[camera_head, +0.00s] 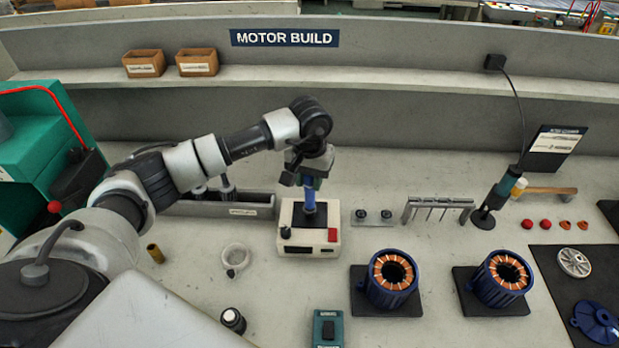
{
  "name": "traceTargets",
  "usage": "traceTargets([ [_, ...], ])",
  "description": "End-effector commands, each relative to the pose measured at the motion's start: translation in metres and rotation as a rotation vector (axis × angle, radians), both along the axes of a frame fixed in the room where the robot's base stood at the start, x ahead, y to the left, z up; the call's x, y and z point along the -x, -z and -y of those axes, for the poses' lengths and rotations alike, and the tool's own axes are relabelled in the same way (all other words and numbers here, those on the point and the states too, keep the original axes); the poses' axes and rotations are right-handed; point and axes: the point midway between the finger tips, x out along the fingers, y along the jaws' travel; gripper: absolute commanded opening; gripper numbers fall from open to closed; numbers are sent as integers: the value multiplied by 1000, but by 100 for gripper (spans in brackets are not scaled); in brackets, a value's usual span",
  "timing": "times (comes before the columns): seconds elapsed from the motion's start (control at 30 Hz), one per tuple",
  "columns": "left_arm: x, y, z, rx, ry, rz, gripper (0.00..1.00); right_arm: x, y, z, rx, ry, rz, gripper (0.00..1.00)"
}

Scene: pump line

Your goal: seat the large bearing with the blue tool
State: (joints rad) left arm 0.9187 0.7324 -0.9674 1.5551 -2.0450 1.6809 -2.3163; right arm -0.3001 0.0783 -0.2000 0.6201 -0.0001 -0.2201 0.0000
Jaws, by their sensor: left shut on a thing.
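My left gripper (309,181) is shut on the blue tool (310,200), at the top middle of the work area. The tool stands upright, and its lower end is over a dark part on top of a cream box (287,240) with a black knob and a red block. I cannot tell whether the tool touches that dark part or whether a large bearing is under it. A pale ring (235,256) lies on the bench to the left; I cannot tell what it is. My right gripper is not in view.
Two blue motor housings with copper windings (391,279) (501,279) stand on black pads at the right. A small stand with two dark round parts (373,216) and a grey rack (438,208) are right of the box. A teal block (328,328) lies in front.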

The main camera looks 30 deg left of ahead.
Motion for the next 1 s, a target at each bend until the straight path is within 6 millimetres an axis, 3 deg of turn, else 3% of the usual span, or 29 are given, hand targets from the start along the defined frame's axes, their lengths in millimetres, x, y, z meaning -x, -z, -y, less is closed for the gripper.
traceTargets([
  [0.43, 0, -3, 0, 0, 0, 1, 12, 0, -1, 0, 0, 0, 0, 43],
  [1.0, 0, -30, 0, -1, 0, 1, 12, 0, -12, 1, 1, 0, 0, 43],
])
